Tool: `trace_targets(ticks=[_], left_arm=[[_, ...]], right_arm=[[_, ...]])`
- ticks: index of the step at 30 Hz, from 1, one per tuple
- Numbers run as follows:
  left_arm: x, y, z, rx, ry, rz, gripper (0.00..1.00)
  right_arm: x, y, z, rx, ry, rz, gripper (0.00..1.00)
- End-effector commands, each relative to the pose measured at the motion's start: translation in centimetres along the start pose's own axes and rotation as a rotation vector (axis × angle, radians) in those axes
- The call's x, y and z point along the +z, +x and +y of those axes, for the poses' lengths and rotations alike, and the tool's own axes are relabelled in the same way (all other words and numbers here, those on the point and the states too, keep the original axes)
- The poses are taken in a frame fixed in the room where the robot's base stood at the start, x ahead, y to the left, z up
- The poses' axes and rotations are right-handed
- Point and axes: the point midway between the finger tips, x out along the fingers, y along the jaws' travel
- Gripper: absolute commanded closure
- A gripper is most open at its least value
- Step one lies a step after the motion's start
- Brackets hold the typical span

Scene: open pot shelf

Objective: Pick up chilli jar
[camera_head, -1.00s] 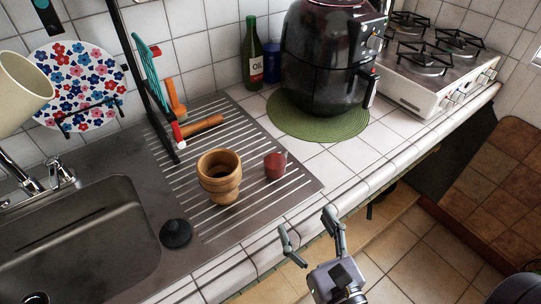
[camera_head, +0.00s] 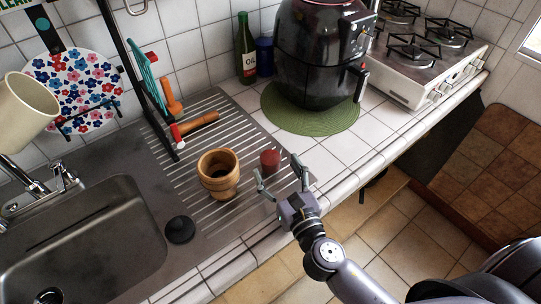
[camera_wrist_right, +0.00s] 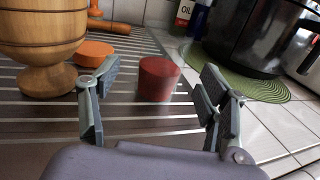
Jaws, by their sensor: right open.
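A small dark red jar (camera_head: 270,160) stands upright on the ribbed steel drainboard, to the right of a wooden mortar; I take it for the chilli jar. It also shows in the right wrist view (camera_wrist_right: 158,78), ahead of the fingers and between them. Its label cannot be made out. My right gripper (camera_head: 278,177) is open and empty, just on the near side of the jar. Its spread fingers show in the right wrist view (camera_wrist_right: 152,100), apart from the jar. My left gripper is not in view.
The wooden mortar (camera_head: 219,174) stands close to the left of the jar. A black stopper (camera_head: 180,230) lies by the sink (camera_head: 85,240). A black air fryer (camera_head: 318,60) on a green mat (camera_head: 300,122) stands behind right. Tiles right of the drainboard are clear.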

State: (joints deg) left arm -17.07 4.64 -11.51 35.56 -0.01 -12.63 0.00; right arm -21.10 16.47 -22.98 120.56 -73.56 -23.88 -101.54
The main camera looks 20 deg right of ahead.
Motion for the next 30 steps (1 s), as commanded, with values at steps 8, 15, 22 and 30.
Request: trace_targets(ticks=[8, 15, 22, 30], left_arm=[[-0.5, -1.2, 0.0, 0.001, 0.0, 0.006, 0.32], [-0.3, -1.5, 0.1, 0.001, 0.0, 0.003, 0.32], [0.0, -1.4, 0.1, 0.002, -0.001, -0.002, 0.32], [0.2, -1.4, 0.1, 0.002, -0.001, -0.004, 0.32]], right_arm=[[0.0, 3.5, -0.3, -0.001, 0.001, -0.002, 0.3], [-0.2, 5.3, -0.3, 0.0, 0.002, -0.001, 0.3], [-0.3, 5.3, -0.3, 0.0, 0.001, 0.0, 0.34], [-0.3, 5.2, -0.3, 0.0, 0.001, 0.0, 0.52]])
